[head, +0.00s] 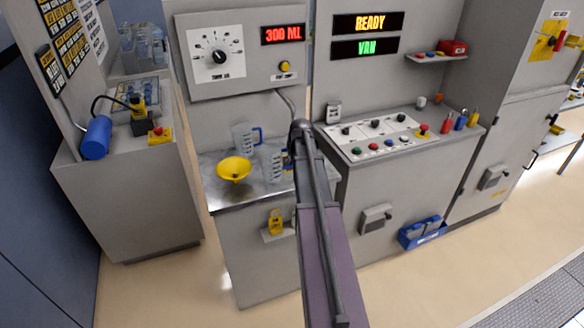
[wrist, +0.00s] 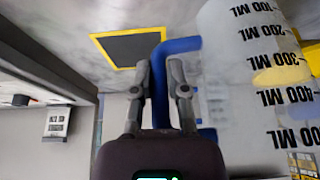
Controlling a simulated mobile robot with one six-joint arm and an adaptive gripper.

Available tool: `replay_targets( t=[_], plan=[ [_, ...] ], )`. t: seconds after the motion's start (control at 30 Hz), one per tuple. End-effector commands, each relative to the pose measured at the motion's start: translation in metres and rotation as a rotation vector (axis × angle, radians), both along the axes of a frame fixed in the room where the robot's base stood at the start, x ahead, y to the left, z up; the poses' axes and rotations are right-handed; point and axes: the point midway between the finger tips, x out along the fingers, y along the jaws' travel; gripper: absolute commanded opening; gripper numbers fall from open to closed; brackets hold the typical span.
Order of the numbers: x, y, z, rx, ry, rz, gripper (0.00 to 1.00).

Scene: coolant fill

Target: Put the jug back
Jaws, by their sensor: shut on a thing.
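The clear jug (wrist: 235,60) with black millilitre marks fills the right of the wrist view. Its blue handle (wrist: 178,47) lies between the fingers of my gripper (wrist: 160,75), which is shut on it. In the head view a clear jug (head: 271,160) stands out beside my arm, partly hidden by it; my gripper's fingers are hidden there. A second clear jug (head: 244,137) with a blue handle is behind it on the steel top. A yellow-edged black square (wrist: 128,48) lies on the surface near the handle. I cannot tell whether the held jug touches the surface.
A yellow funnel (head: 234,168) is left of the jugs on the steel top (head: 222,196). A dial panel (head: 218,57) showing 300 ML rises behind. A button console (head: 380,137) stands at right, and a cabinet with a blue cylinder (head: 96,138) at left.

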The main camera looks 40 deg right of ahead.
Motion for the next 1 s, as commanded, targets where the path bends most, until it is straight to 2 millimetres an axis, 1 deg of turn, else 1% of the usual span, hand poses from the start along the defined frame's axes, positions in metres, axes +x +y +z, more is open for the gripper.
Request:
replay_targets(
  t=[0.03,0.3,0.43,0.77,0.93,0.97,1.0],
  plan=[
    [-0.001,0.001,-0.009,0.000,0.000,0.000,0.00],
    [-0.001,0.001,-0.030,0.000,0.000,0.000,0.00],
    [-0.001,0.001,-0.033,0.000,0.000,0.000,0.00],
    [-0.002,0.001,-0.032,0.000,0.000,0.000,0.00],
    [-0.002,0.001,-0.036,0.000,0.000,0.000,0.00],
    [-0.001,0.001,-0.036,0.000,0.000,0.000,0.23],
    [-0.002,0.001,-0.035,0.000,0.000,0.000,0.35]
  ],
)
